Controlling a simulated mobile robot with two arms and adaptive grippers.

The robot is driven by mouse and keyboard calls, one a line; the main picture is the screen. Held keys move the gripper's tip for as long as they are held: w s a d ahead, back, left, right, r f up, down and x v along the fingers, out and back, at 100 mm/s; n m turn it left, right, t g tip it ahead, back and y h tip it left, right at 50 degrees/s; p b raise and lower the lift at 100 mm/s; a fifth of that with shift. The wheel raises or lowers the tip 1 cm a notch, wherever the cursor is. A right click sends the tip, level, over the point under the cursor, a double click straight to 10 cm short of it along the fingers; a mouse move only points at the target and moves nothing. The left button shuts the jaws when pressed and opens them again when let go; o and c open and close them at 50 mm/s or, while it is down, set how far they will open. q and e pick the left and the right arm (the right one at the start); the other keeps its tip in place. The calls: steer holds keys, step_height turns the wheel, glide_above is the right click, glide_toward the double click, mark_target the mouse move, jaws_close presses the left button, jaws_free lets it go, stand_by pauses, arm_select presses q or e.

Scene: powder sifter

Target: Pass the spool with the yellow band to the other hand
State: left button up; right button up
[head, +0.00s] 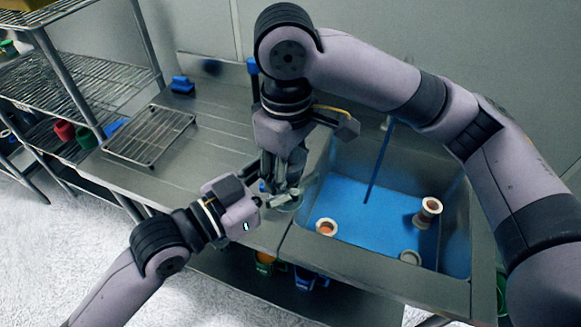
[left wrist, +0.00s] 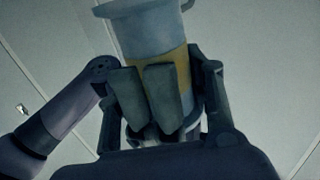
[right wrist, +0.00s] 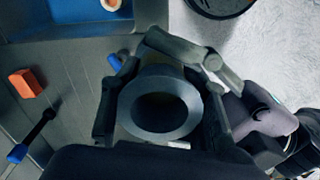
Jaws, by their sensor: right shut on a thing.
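The spool with the yellow band shows in the left wrist view (left wrist: 148,42), pale grey with a wide flange and the yellow band on its side. In the right wrist view I look onto its ring-shaped end (right wrist: 186,127). My right gripper (head: 281,190) reaches down from above and is shut on the spool. My left gripper (head: 288,184) comes in from the left, with fingers around the spool. Whether they press on it is unclear. In the head view the two grippers overlap and mostly hide the spool.
The blue-floored sink (head: 375,215) at right holds several other spools, one upright (head: 427,212) and one (head: 326,227) near the front wall. A wire rack (head: 150,135) lies on the counter at left. Shelving (head: 60,85) stands further left. An orange block (right wrist: 26,83) lies on the counter.

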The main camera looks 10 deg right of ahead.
arm_select(q)
steer(key=shift+s, duration=0.1)
steer(key=c, duration=1)
steer(key=shift+r, duration=0.1)
jaws_close()
arm_select(e)
steer(key=o, duration=1.4)
steer(key=shift+o, duration=0.2)
